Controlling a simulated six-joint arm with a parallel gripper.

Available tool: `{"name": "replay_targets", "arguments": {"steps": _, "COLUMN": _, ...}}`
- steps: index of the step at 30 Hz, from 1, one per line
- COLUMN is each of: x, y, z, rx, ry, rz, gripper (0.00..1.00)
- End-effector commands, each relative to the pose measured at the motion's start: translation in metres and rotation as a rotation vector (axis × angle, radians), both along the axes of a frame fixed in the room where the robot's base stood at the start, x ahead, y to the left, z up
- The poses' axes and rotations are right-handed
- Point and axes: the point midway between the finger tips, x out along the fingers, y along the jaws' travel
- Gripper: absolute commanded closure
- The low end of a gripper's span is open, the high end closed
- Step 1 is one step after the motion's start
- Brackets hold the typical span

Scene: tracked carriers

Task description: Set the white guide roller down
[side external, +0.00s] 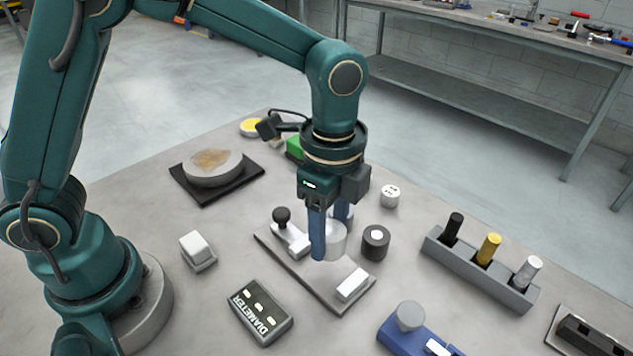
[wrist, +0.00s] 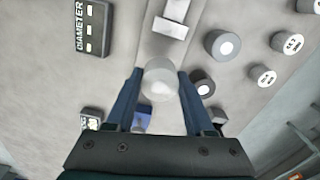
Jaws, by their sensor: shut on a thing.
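The white guide roller (side external: 335,241) is a pale, short cylinder between the blue fingers of my gripper (side external: 329,236). My gripper points down and is shut on the roller. In the wrist view, the roller (wrist: 160,84) shows as a round pale shape between the two fingertips (wrist: 160,72). A flat grey plate (side external: 318,283) lies under and around the gripper, with a black-knobbed clamp (side external: 288,232) on its left and a white block (side external: 352,284) near its front end. The near finger partly hides the roller. I cannot tell whether its underside touches the plate.
A dark roller with a white centre (side external: 375,242) stands close right of the gripper. A small white cylinder (side external: 390,196) is behind it. A DIAMETER panel (side external: 260,312), a blue fixture (side external: 414,335) and a grey rack (side external: 470,268) with several cylinders stand around the plate.

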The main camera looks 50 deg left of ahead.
Motion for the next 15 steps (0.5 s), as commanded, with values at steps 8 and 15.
{"name": "replay_targets", "arguments": {"steps": 8, "x": -0.001, "y": -0.012, "z": -0.02, "rx": 0.002, "ry": 0.002, "rz": 0.002, "gripper": 1.0}}
{"name": "replay_targets", "arguments": {"steps": 15, "x": 0.0, "y": -0.012, "z": -0.047, "rx": 0.0, "ry": 0.0, "rz": 0.002, "gripper": 1.0}}
